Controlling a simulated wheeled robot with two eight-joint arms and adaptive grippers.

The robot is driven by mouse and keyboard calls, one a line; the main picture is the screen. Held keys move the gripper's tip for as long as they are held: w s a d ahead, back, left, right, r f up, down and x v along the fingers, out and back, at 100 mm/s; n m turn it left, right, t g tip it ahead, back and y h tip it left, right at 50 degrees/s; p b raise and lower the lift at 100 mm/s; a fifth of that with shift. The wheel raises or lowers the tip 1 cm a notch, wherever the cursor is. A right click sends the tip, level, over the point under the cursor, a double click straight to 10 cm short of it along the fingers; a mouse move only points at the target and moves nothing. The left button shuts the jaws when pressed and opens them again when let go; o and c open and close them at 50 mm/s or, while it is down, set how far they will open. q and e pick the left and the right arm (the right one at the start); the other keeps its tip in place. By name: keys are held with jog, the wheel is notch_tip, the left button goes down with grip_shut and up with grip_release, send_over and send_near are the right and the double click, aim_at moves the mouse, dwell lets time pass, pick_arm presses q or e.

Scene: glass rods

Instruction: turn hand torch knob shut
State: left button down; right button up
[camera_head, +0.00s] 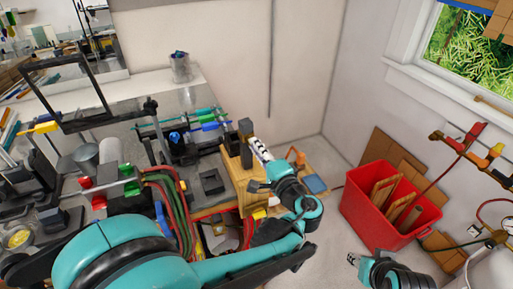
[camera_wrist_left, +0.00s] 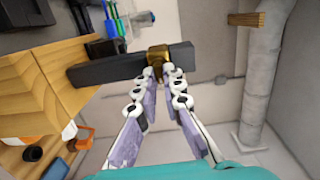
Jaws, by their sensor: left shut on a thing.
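My left gripper (camera_head: 260,152) reaches over the small wooden stand at the centre. In the left wrist view, its fingertips (camera_wrist_left: 160,73) are close together on a brass piece, apparently the torch knob (camera_wrist_left: 158,54). This brass piece sits around a dark grey bar (camera_wrist_left: 112,69). The bar appears as an upright dark post (camera_head: 245,143) in the head view, where the fingers hide the brass. I cannot make out the rest of the torch. My right gripper (camera_head: 354,260) is at the lower right, away from the stand; its finger gap is unclear.
The wooden stand (camera_head: 236,177) carries an orange holder (camera_head: 295,157) on its right. A red bin (camera_head: 372,222) with wooden pieces stands to the right. Red and green hoses (camera_head: 168,205) hang left of the stand. Valves (camera_head: 464,148) are on the right wall. Bare floor lies between stand and bin.

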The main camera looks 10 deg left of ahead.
pick_arm(q)
jog(key=shift+m, duration=0.3)
jog(key=c, duration=1.6)
grip_release()
jog(key=shift+c, duration=0.2)
jog(key=shift+d, duration=0.1)
jog(key=v, duration=1.1)
jog(key=shift+s+d, duration=0.25)
jog(key=shift+s, duration=0.1)
